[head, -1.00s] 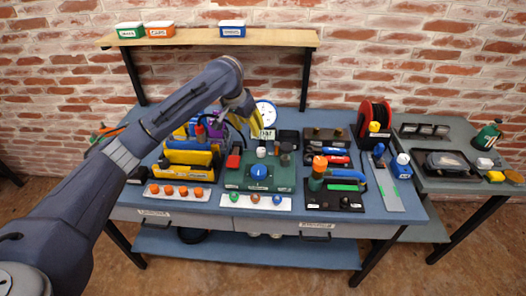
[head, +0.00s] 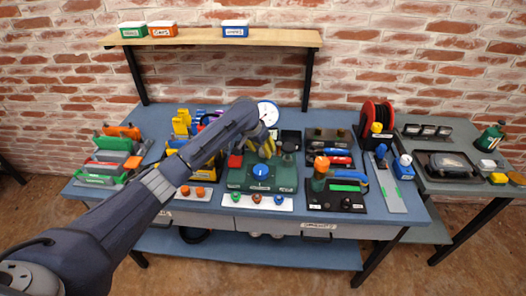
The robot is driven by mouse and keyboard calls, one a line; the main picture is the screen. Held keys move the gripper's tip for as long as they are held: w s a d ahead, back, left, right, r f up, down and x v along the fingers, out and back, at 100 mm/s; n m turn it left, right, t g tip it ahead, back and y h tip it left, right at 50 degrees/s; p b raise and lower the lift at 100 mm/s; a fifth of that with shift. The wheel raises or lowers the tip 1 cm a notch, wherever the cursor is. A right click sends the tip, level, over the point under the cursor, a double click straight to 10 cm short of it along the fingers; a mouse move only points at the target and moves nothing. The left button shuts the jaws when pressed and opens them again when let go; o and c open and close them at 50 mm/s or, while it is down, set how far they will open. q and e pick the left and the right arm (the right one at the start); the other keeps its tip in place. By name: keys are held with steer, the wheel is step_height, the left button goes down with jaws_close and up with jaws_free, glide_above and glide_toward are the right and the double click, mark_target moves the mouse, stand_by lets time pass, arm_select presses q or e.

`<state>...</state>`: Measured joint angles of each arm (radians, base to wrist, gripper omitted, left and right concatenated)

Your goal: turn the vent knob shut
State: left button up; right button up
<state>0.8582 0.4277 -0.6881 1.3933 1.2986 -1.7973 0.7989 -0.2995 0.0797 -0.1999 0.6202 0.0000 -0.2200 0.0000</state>
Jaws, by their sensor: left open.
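A green test panel (head: 280,181) lies at the middle of the bench. A large blue knob (head: 261,171) stands near its front, a red block (head: 235,161) at its left and a dark knob (head: 289,146) at its back right. I cannot read which knob is the vent knob. My left gripper (head: 266,151) is open, its yellow fingers pointing down over the back of the panel, behind the blue knob. The fingers cover the small pale-topped part there, and I cannot tell whether they touch it. My right gripper is out of view.
A round white gauge (head: 267,113) stands behind my left gripper. A yellow tool caddy (head: 205,165) is partly behind my left arm. A front strip (head: 230,197) holds small coloured balls. A black tool tray (head: 338,201) and a red reel (head: 376,117) are to the right.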

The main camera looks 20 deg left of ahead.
arm_select(q)
steer(key=shift+w+d+f, duration=0.1)
steer(key=shift+w+f, duration=0.15)
steer(key=shift+f, duration=0.4)
jaws_close()
